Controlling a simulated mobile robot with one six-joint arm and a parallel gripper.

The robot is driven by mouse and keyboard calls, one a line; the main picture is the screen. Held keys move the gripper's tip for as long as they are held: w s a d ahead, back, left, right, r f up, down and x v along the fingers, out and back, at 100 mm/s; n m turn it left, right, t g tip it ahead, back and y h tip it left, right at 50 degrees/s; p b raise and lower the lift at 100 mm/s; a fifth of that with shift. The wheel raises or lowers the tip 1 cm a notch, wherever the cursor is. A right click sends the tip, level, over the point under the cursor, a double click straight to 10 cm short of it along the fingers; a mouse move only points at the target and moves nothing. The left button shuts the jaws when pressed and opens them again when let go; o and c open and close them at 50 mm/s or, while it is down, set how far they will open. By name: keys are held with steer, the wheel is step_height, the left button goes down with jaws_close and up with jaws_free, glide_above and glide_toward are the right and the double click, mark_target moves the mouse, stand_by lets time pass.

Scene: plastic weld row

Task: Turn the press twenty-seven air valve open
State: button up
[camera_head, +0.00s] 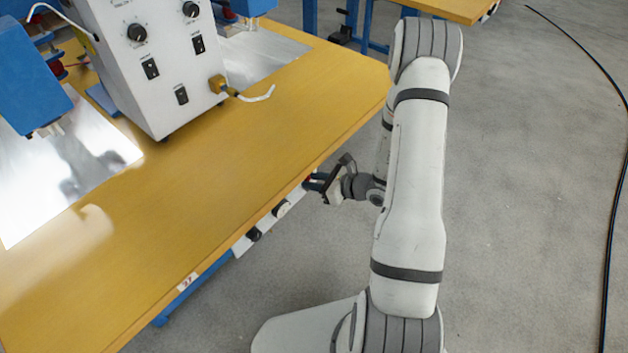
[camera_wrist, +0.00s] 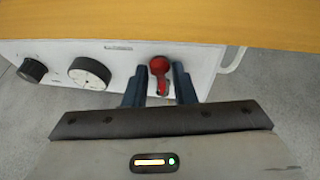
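The red air valve handle (camera_wrist: 160,68) is on a white panel (camera_wrist: 120,58) under the table's front edge. In the wrist view its narrow part points down the picture, toward my gripper. My gripper (camera_wrist: 160,88) is open, with one dark blue finger on each side of the handle. A gap shows beside the handle's narrow part; I cannot tell whether a finger touches it. In the head view my gripper (camera_head: 317,182) is at the panel below the table edge, and the valve is mostly hidden there. A tag reading 27 (camera_head: 187,281) is on the table edge.
A black knob (camera_wrist: 32,70) and a round white-faced gauge (camera_wrist: 89,73) sit left of the valve. A white tube (camera_wrist: 236,60) bends at the right. The yellow tabletop (camera_head: 250,150) overhangs the panel and carries a white control box (camera_head: 160,70).

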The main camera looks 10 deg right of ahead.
jaws_close()
steer(key=shift+d, duration=0.15)
steer(key=w+d+f+m+y+b, duration=0.1)
steer(key=d+f+m+y, duration=0.1)
steer(key=m, duration=0.4)
steer(key=w+d+f+m+y, duration=0.1)
steer(key=f+m+y, duration=0.2)
steer(key=m+y, duration=0.2)
steer(key=shift+w+d+m+t+b, duration=0.3)
steer(key=shift+w+d+m+b, duration=0.1)
steer(key=shift+m, duration=0.8)
steer(key=shift+o, duration=1.2)
jaws_free()
steer(key=shift+a, duration=0.1)
